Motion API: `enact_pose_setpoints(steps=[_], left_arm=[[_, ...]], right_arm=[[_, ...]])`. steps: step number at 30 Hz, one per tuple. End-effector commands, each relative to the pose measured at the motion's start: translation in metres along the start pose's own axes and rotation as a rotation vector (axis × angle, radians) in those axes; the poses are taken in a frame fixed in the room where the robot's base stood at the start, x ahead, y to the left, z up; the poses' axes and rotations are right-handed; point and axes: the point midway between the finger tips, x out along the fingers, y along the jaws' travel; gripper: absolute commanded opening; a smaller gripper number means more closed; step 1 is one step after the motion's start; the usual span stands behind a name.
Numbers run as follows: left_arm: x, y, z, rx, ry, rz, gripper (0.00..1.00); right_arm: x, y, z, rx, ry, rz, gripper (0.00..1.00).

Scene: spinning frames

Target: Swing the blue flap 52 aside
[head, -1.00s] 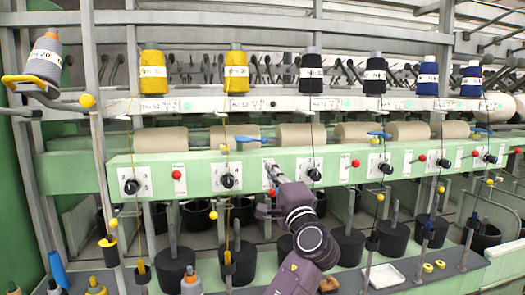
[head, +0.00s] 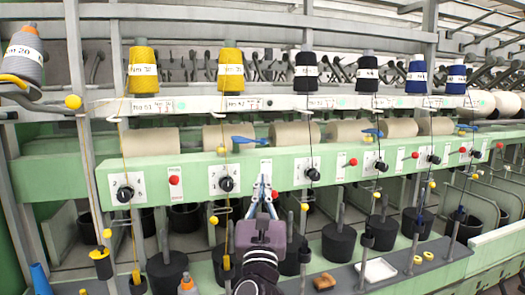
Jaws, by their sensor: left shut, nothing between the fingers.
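A blue flap (head: 243,139) lies roughly level along the top of the green rail, in front of the roller line. Similar blue flaps sit farther right, one in the middle right (head: 373,132) and one at the far right (head: 467,126). I cannot read a number 52 on any of them. My left gripper (head: 263,184) points up at the green rail, just below and right of the nearest flap, in front of a white label plate. Its fingers are shut and empty, and I see no contact with the flap. My right gripper is not in view.
The green rail (head: 330,150) carries black knobs (head: 226,184) and red buttons (head: 275,194). Thread cones, such as a yellow one (head: 231,72), stand above. Threads hang down in front of the rail. A white tray (head: 376,270) lies on the lower shelf.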

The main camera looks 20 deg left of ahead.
Motion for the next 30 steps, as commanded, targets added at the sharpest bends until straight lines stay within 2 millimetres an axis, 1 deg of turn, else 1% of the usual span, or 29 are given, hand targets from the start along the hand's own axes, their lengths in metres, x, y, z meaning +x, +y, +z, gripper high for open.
enact_pose_setpoints(steps=[1, 9, 12, 15, 21, 30], left_arm=[[0.012, 0.001, 0.003, 0.0, -0.001, 0.003, 0.0], [0.071, 0.001, 0.002, -0.002, 0.0, 0.003, 0.0], [0.089, 0.001, 0.002, -0.002, 0.0, 0.003, 0.0], [0.103, 0.0, 0.002, -0.004, 0.001, 0.002, 0.0], [0.119, 0.001, 0.001, -0.003, 0.0, 0.002, 0.0], [0.121, 0.001, 0.0, -0.004, 0.001, 0.002, 0.0]], right_arm=[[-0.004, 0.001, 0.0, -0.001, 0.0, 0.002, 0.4], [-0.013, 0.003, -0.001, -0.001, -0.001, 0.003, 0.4], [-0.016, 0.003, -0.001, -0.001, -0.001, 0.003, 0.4], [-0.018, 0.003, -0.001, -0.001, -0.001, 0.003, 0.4], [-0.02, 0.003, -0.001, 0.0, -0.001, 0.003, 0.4], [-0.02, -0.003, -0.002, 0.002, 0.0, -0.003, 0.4]])
